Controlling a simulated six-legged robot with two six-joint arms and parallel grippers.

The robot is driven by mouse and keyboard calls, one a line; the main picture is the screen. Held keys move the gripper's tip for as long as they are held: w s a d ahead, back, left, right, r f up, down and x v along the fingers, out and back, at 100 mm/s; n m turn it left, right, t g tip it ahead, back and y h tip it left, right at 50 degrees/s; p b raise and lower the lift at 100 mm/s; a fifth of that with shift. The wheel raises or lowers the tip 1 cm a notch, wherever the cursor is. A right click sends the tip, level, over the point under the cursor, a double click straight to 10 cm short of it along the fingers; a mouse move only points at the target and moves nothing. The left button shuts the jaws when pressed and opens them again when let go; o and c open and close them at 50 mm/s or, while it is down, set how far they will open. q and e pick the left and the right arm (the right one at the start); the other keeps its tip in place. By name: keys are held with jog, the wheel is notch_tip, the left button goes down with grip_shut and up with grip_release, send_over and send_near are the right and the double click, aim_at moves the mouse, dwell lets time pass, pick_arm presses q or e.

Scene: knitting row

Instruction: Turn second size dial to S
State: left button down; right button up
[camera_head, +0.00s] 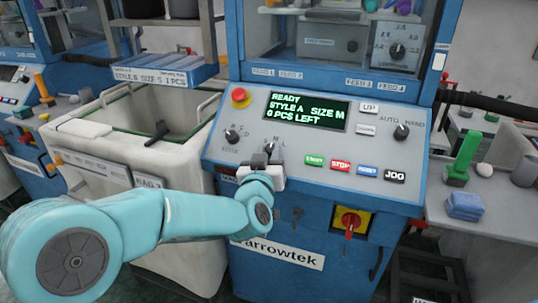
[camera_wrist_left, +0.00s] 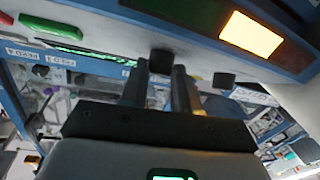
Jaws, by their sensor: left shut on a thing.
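The blue and grey machine's control panel (camera_head: 395,172) faces me, with a green-lit display (camera_head: 307,111) reading READY, STYLE A, SIZE M. My left gripper (camera_head: 266,160) is at the panel's lower left, below the letters around the size dial, and covers most of that dial. In the left wrist view, the two dark fingers (camera_wrist_left: 161,86) reach the panel and are shut on a small dark knob (camera_wrist_left: 161,62), which I take to be the size dial. Its pointer is too small to read. My right gripper is out of view.
Left of the size dial is another dark dial (camera_head: 232,135), with a red stop button (camera_head: 240,97) above. A white bin (camera_head: 105,150) stands left; a red-yellow switch (camera_head: 350,220) is below.

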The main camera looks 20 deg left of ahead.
pick_arm(q)
jog(key=shift+d, duration=0.1)
jog(key=n+y+p, duration=0.1)
jog(key=n, duration=0.1)
jog(key=n+g+y+p, duration=0.1)
jog(key=n+y, duration=0.1)
jog(key=d+n+g+y+p, duration=0.1)
jog(key=shift+w+r+n+y+p, duration=0.15)
jog(key=shift+r+n+y+p, duration=0.15)
jog(key=shift+n+y+p, duration=0.1)
jog(key=n+g+y+p, duration=0.1)
jog(key=n+p, duration=0.1)
jog(key=n+g+y+p, duration=0.1)
jog(key=n+g+p, duration=0.1)
jog(key=shift+w+d+r+n+y, duration=0.1)
jog(key=shift+w+d+n+y, duration=0.05)
jog(key=shift+n+y, duration=0.25)
jog(key=shift+n+g+p, duration=0.4)
jog(key=shift+n+p, duration=0.1)
jog(key=shift+p, duration=0.05)
jog(key=c, duration=0.8)
grip_release()
jog(key=shift+w, duration=0.1)
